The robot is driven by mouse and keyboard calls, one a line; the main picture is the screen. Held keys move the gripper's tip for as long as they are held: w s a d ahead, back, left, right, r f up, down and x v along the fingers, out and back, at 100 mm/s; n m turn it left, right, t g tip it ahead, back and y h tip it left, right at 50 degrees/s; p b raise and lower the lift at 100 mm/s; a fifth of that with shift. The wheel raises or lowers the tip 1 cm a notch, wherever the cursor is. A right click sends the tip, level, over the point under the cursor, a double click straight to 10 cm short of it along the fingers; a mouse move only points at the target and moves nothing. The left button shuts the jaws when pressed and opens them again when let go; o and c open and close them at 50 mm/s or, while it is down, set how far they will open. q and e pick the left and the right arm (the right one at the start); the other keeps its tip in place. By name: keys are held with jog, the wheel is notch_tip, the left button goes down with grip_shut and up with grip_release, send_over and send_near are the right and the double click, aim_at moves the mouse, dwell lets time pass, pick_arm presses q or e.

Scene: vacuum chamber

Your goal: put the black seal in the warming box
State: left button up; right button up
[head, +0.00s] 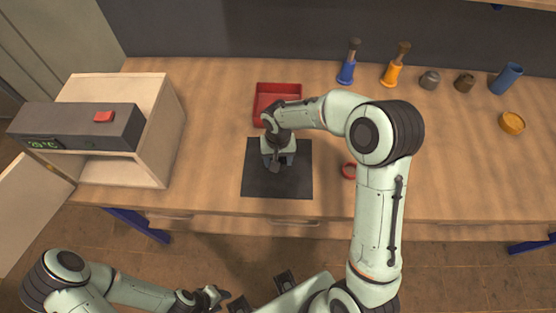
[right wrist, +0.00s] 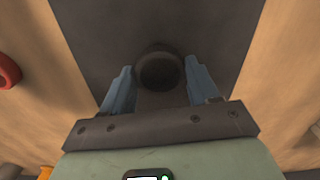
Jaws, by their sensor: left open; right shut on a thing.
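The black seal (right wrist: 160,68) is a dark ring between the blue fingers of my right gripper (right wrist: 158,80), in the right wrist view. My right gripper is shut on it, over the dark mat (head: 295,186). In the head view the right gripper (head: 277,162) hides the seal, and I cannot tell whether the seal touches the mat. The warming box (head: 165,135) stands at the left of the bench, with a dark control panel, a green display and a red button. Its door (head: 35,200) stands open at the left. My left gripper (head: 220,295) is open and empty, low in front of the bench.
A red tray (head: 262,110) sits behind the mat. A red ring (head: 348,171) lies right of it. A blue tool (head: 346,72), an orange tool (head: 392,75), two small pots, a blue cylinder (head: 506,79) and an orange dish (head: 512,123) stand at the back right. Bench between box and mat is clear.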

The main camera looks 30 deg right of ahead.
jog(key=shift+f, duration=0.5)
jog(key=shift+f, duration=0.15)
jog(key=o, duration=1.1)
